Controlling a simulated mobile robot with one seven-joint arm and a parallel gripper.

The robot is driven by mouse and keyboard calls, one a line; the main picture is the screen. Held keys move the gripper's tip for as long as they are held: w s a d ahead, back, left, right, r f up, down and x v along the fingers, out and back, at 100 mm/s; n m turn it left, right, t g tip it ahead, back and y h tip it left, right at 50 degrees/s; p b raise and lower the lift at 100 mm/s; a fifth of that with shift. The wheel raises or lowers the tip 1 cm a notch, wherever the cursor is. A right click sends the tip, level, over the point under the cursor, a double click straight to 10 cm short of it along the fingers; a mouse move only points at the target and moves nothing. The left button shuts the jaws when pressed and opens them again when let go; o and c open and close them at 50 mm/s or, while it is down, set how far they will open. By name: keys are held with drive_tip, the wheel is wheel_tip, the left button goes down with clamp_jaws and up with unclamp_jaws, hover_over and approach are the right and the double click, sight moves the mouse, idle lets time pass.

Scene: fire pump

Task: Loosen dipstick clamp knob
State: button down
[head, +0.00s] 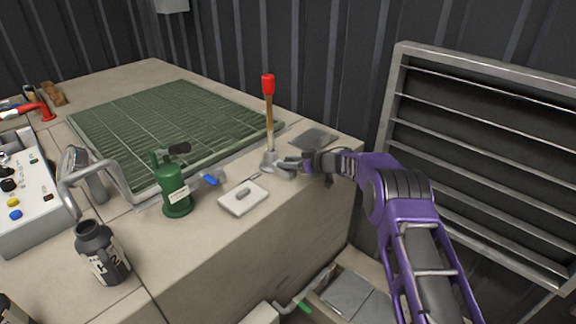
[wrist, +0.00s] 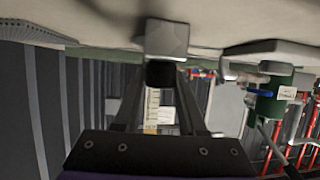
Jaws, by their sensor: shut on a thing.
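The dipstick (head: 269,118) stands upright near the back right of the bench, a tan rod with a red top (head: 268,85). Its grey clamp base (head: 267,160) is at the foot of the rod. My gripper (head: 286,165) reaches in from the right, low beside this base. In the wrist view, which looks upside down, my gripper (wrist: 160,85) is shut on a dark knob (wrist: 160,74) just in front of a grey block (wrist: 167,38). The fingers hide part of the knob, and it is too small to make out in the head view.
A green cylinder (head: 177,192) with a blue lever (head: 210,179) and a pale plate (head: 243,198) are left of my gripper. A dark flat plate (head: 313,139) lies behind it. A green grating (head: 165,130) fills the back. A louvred panel (head: 480,160) stands to the right.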

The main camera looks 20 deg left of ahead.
drive_tip(key=shift+f+n+g+b, duration=0.2)
drive_tip(key=shift+n+g+b, duration=0.35)
drive_tip(key=shift+b, duration=0.35)
drive_tip(key=shift+r, duration=0.2)
drive_tip(key=shift+c, duration=2.3)
unclamp_jaws()
drive_tip(key=p+v, duration=0.1)
drive_tip(key=v, duration=1.6)
drive_tip(key=shift+w+d+f, duration=0.15)
drive_tip(key=shift+w+d, duration=0.05)
drive_tip(key=shift+d, duration=0.2)
